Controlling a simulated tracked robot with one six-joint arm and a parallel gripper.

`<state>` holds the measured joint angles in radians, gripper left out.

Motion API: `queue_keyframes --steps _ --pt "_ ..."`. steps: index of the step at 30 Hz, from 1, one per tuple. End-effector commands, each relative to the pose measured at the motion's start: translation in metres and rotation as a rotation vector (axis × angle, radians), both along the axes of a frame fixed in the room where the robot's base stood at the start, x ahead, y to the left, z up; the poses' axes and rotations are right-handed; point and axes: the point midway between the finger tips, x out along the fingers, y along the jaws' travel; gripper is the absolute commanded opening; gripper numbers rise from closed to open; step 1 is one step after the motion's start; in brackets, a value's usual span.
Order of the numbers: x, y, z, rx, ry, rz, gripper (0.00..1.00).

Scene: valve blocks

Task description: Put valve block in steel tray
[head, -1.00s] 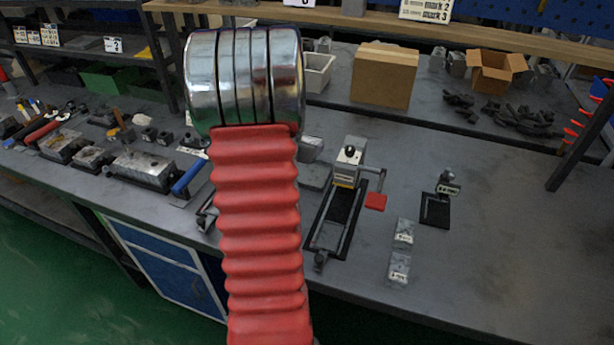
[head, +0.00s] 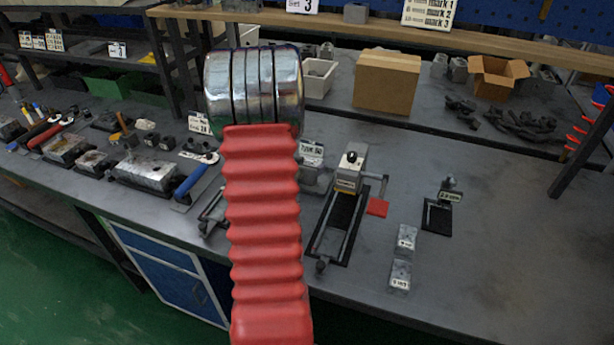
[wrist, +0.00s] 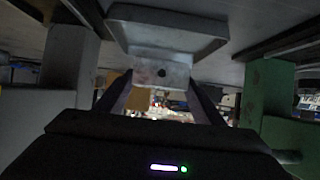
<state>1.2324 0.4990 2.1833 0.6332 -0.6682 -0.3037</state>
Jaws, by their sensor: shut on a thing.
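My gripper (wrist: 161,100) is shut on a grey metal valve block (wrist: 150,68) with a dark round hole, seen between its two dark fingers in the wrist view. A shallow grey tray-like piece (wrist: 168,14) shows just above the block in that view; I cannot tell whether they touch. In the head view my red, ribbed arm hides the gripper and the held block. A grey, flat-edged piece (head: 316,181), perhaps the steel tray, shows partly right of my arm. Two other small labelled grey blocks (head: 405,238) (head: 399,275) stand on the bench farther right.
A black clamp fixture (head: 342,215) with a red pad stands right of my arm, and a small gauge stand (head: 438,212) beyond it. A cardboard box (head: 386,82) stands behind. Tools and metal blocks (head: 146,173) line the left. The bench's front right is clear.

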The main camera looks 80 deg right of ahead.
Motion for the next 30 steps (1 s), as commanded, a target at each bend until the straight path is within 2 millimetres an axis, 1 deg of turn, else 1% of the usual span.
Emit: queue_keyframes --steps 2,5,12,15,28,29,30 --pt "0.000 -0.001 0.000 -0.002 0.000 0.000 0.22" --pt "0.000 0.000 -0.005 0.000 0.001 0.000 0.22" --pt "0.000 0.000 -0.032 0.001 0.001 0.000 0.22" --pt "0.000 0.000 -0.039 -0.001 0.000 0.000 0.22" --pt "0.000 0.000 -0.043 -0.002 0.000 0.001 0.22" --pt "0.000 0.000 -0.044 0.000 0.000 0.001 0.64" --pt "0.000 0.000 -0.043 0.000 0.000 0.001 0.66"
